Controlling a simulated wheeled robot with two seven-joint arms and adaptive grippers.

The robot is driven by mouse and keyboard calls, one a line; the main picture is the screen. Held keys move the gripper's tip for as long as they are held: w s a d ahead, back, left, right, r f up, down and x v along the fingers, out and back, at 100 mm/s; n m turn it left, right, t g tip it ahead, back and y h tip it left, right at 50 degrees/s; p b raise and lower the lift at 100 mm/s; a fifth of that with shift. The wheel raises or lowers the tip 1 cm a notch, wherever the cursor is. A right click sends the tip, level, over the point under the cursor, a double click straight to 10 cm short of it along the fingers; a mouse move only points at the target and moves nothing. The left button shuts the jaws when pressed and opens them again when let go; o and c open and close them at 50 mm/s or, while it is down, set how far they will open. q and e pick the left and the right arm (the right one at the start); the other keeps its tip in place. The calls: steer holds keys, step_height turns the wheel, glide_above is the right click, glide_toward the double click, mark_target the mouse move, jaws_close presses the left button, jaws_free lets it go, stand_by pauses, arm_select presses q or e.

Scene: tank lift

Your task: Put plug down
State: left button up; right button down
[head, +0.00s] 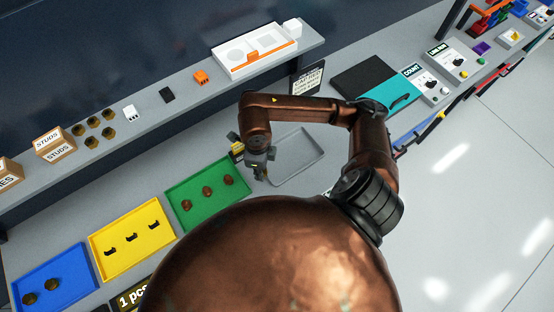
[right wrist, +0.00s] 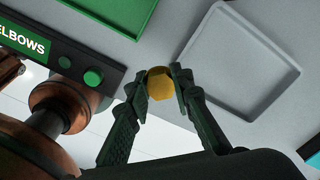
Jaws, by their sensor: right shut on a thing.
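My right gripper (head: 261,172) reaches down at the left edge of an empty grey tray (head: 306,148). In the right wrist view, my right gripper (right wrist: 161,78) is shut on a brass-yellow plug (right wrist: 160,86) with an angular outline, held between the fingertips. The plug is near one corner of the grey tray (right wrist: 240,60), outside its rim in that view; its height above the bench cannot be told. In the head view the plug cannot be made out. My left gripper is not in view.
A green tray (head: 181,196) with several brown parts, a yellow tray (head: 105,267) and a blue tray (head: 60,293) lie left of the gripper. An ELBOWS panel (right wrist: 60,62) with green buttons is close by. A shelf behind holds a white-orange case (head: 253,52) and small parts.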

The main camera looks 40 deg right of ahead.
steer(key=w+d+f, duration=0.2)
steer(key=d, duration=0.2)
steer(key=p, duration=0.2)
glide_above(274, 166)
steer(key=f, duration=0.5)
steer(key=shift+a, duration=0.35)
steer(key=f, duration=0.2)
steer(key=f+p, duration=0.1)
steer(key=shift+d+f, duration=0.25)
steer(key=shift+d, duration=0.05)
steer(key=shift+f, duration=0.15)
steer(key=shift+w+f, duration=0.1)
steer(key=c, duration=2.2)
jaws_free()
steer(key=shift+b, duration=0.3)
steer(key=o, duration=0.5)
